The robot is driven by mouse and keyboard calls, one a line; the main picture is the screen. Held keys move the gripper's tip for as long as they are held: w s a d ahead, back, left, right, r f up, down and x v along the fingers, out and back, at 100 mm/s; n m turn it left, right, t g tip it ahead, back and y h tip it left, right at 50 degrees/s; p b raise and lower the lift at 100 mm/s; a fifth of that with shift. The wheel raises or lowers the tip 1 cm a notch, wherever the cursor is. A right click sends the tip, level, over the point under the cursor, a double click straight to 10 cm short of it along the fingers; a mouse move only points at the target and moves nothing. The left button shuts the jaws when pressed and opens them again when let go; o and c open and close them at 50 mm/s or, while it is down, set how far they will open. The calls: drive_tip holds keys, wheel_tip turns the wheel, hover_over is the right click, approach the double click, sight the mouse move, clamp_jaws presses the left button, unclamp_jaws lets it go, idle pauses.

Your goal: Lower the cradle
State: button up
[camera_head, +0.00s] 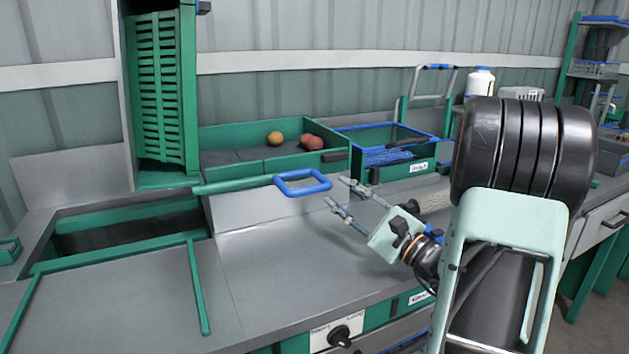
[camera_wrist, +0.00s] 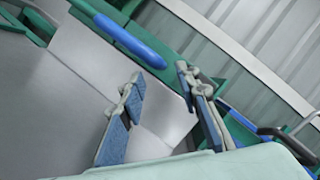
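A tall green slatted crate (camera_head: 160,85) stands on end in a green and grey frame at the back left, which looks like the raised cradle. A green bar (camera_head: 232,186) runs right from the frame's foot and ends at a blue loop handle (camera_head: 302,190). The handle also shows as a blue bar in the wrist view (camera_wrist: 130,40). My gripper (camera_head: 336,191) is just right of the handle, fingers pointing toward it. In the wrist view its blue-padded fingers (camera_wrist: 160,82) are apart with nothing between them, and the handle lies beyond the fingertips.
A green tray (camera_head: 225,138) behind the handle holds two round fruits (camera_head: 311,141). A blue-rimmed green crate (camera_head: 432,152) stands to its right. A rectangular green-edged opening (camera_head: 75,209) lies at left. A black knob (camera_head: 341,335) is on the front panel. The grey worktop below my gripper is clear.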

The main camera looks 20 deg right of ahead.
sight(321, 175)
drive_tip(key=x, duration=0.7)
drive_tip(key=shift+b, duration=0.3)
clamp_jaws()
